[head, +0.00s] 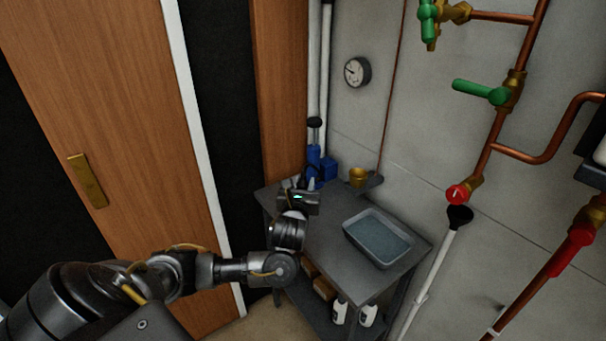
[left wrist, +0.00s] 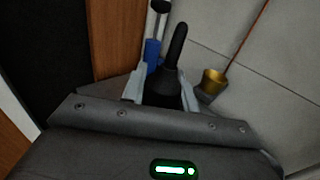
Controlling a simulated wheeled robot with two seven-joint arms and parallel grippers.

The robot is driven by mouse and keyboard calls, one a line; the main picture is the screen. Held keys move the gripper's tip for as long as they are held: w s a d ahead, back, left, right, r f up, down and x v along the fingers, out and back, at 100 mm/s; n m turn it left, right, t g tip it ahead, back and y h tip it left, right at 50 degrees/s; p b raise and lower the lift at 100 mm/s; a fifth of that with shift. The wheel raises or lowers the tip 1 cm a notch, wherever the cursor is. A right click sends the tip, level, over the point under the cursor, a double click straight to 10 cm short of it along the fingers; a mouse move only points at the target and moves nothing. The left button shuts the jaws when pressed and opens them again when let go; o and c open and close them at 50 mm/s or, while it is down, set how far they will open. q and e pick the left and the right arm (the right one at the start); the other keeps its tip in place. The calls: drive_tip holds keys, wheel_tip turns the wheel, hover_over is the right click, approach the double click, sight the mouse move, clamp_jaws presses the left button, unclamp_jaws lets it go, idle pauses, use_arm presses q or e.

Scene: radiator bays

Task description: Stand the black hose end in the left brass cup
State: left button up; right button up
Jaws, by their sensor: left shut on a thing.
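My left gripper (head: 308,187) is over the back left of the grey bench. In the left wrist view its pale fingers (left wrist: 160,88) are shut on the black hose end (left wrist: 172,66), whose narrow tip points up and leans slightly right. In the head view I cannot clearly make out the hose end. One brass cup (head: 357,177) stands at the bench's back edge, to the right of the gripper, below a thin copper pipe. It also shows in the left wrist view (left wrist: 212,83), right of the hose end and apart from it. My right gripper is not in view.
A grey tray (head: 348,232) of bluish liquid sits on the bench (head: 303,238). A blue pump-like item (head: 327,165) stands behind the gripper near white pipes. Copper pipes with green and red valves run on the right wall. White bottles (head: 368,314) stand beneath the bench top.

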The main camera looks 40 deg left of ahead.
use_arm(q)
drive_tip(key=shift+s+d, duration=0.15)
drive_tip(key=shift+d+f+h, duration=0.1)
drive_tip(key=shift+d+h, duration=0.2)
drive_tip(key=shift+d, duration=0.05)
drive_tip(key=s+d+m+h, duration=0.5)
drive_tip(key=s+d+h, duration=0.2)
drive_tip(key=d+h, duration=0.1)
drive_tip(key=s+d+f+m+h, duration=0.1)
drive_tip(key=s+d+m+h, duration=0.5)
drive_tip(key=d, duration=0.5)
drive_tip(key=s+h, duration=0.2)
drive_tip(key=shift+d+h+b, duration=0.3)
drive_tip(key=shift+b, duration=0.05)
